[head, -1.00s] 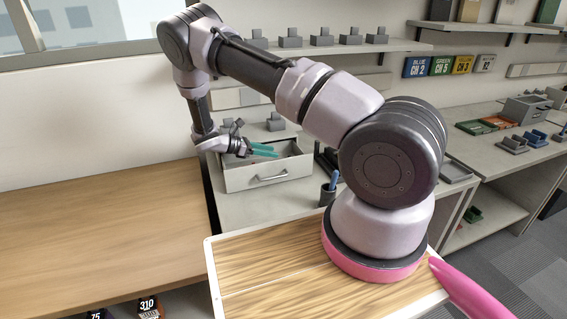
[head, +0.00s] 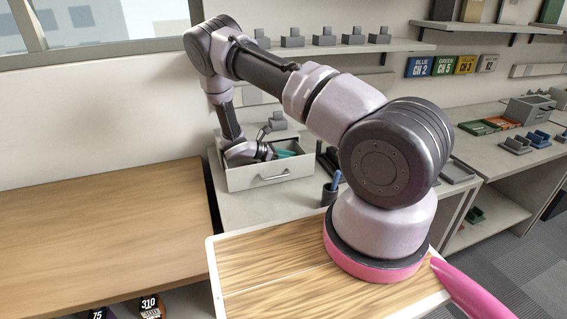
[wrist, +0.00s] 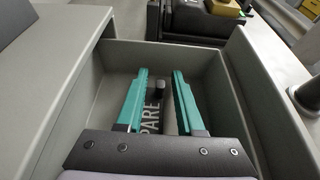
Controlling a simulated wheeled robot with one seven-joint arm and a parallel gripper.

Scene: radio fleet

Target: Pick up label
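The label (wrist: 151,118) lies in the open drawer in the wrist view. Its white letters read "PARE", with the rest hidden by my gripper, and a small dark knob stands up near its far end. My gripper (wrist: 160,72) is open, with its teal fingers on either side of the label and knob. I cannot tell whether the fingers touch it. In the head view, my gripper (head: 287,154) is inside the drawer (head: 272,174), and the label is hidden there.
The drawer walls (wrist: 75,115) stand close on both sides of my gripper. A dark cup with a blue pen (head: 331,189) stands right of the drawer. The wooden table (head: 100,230) at left is bare on top. Grey blocks (head: 323,38) line the shelf behind.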

